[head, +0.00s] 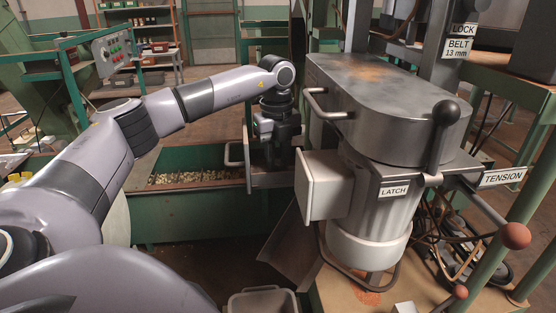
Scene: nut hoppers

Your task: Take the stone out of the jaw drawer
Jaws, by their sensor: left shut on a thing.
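The jaw drawer (272,181) is a grey metal tray that sticks out to the left from the machine, with a handle (233,154) on its front. My left gripper (276,158) points down over the open drawer, its fingers down inside it. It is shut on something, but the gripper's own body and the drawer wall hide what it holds. I cannot make out the stone anywhere in view. My right gripper is not in view.
The grey machine (390,95) stands close at the right, with a LATCH label (394,191), a TENSION lever (515,236) and a black-knobbed lever (445,115). A green hopper of nuts (195,177) lies behind and left of the drawer. A grey bin (262,300) stands below.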

